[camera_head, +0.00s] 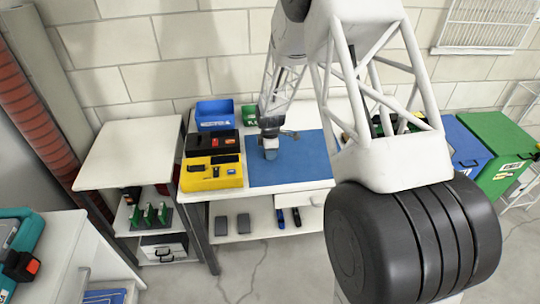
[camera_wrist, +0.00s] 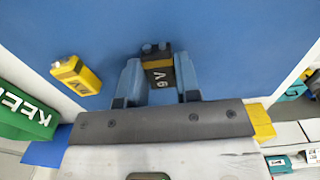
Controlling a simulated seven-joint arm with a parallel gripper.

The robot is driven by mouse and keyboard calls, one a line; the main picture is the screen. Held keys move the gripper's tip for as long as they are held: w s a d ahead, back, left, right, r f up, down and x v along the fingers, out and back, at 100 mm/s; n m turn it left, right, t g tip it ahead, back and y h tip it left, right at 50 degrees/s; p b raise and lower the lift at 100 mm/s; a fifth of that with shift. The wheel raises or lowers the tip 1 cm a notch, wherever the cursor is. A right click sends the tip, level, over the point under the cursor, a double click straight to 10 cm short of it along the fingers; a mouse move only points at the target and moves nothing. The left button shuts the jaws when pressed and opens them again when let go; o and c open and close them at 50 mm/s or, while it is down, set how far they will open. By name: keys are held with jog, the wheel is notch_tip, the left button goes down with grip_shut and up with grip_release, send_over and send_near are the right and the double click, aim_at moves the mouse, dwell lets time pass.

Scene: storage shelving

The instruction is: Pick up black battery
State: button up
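The black battery (camera_wrist: 160,70) shows in the wrist view, with an orange "9V" label and two round terminals at its far end. My gripper (camera_wrist: 158,76) has one blue-grey finger on each side of it, with no clear gap, and looks shut on it. I cannot tell whether the battery touches the blue mat (camera_wrist: 220,35) or is just above it. In the head view my gripper (camera_head: 269,152) is low over the left part of the blue mat (camera_head: 300,160); the battery cannot be made out there.
A yellow battery (camera_wrist: 77,75) lies on the mat left of my gripper. A yellow organizer (camera_head: 200,181) and a black case (camera_head: 222,142) stand left of the mat. Blue (camera_head: 214,115) and green (camera_head: 249,114) bins stand behind. My arm hides part of the table's right side.

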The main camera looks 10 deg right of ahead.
jog(key=c, duration=0.4)
jog(key=shift+r, duration=0.1)
jog(key=shift+r, duration=0.7)
notch_tip(320, 180, up, 2)
jog(key=s, duration=0.5)
jog(key=s+d+r, duration=0.1)
jog(key=s, duration=1)
jog(key=shift+d+r, duration=0.15)
jog(key=shift+r, duration=0.05)
